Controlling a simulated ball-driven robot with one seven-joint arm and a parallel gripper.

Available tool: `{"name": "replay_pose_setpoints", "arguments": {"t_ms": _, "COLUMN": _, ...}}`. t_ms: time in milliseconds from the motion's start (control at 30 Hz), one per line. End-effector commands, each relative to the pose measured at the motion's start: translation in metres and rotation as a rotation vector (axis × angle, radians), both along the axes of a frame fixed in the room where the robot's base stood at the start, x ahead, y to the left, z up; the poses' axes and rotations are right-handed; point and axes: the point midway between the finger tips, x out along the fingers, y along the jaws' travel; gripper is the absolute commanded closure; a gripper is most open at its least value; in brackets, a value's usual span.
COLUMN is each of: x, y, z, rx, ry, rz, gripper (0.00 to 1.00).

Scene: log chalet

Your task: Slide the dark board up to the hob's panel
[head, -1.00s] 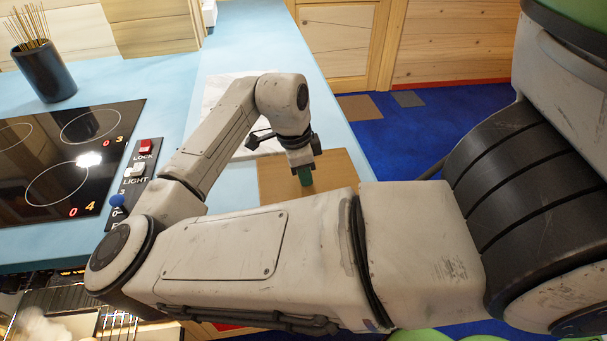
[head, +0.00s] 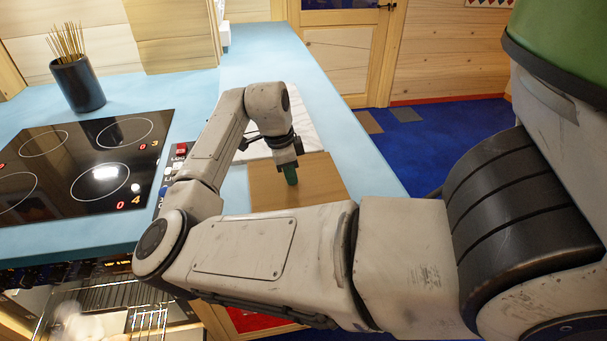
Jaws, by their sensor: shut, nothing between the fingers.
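The dark board (head: 322,178) is a brown flat board lying on the light blue counter, partly hidden by my arm. The hob's panel (head: 178,167), a narrow dark strip with a red switch, lies to its left, partly behind my arm. A strip of bare counter separates them.
The black glass hob (head: 85,165) is left of the panel. A pale marbled slab (head: 318,137) lies just behind the board. A dark pot of sticks (head: 77,84) stands behind the hob. An open oven rack (head: 120,300) is below the counter. Bare counter (head: 360,150) lies right of the board.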

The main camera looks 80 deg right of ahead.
Motion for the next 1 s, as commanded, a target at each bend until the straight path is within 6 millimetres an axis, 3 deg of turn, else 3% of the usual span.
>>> {"name": "replay_pose_setpoints", "arguments": {"t_ms": 33, "x": 0.014, "y": 0.009, "z": -0.012, "rx": 0.023, "ry": -0.011, "rz": 0.018, "gripper": 1.0}}
{"name": "replay_pose_setpoints", "arguments": {"t_ms": 500, "x": 0.114, "y": 0.051, "z": -0.013, "rx": 0.024, "ry": -0.008, "rz": 0.015, "gripper": 1.0}}
{"name": "replay_pose_setpoints", "arguments": {"t_ms": 667, "x": 0.126, "y": 0.056, "z": -0.012, "rx": 0.021, "ry": -0.007, "rz": 0.013, "gripper": 1.0}}
{"name": "replay_pose_setpoints", "arguments": {"t_ms": 1000, "x": 0.126, "y": 0.056, "z": -0.011, "rx": 0.021, "ry": -0.006, "rz": 0.015, "gripper": 1.0}}
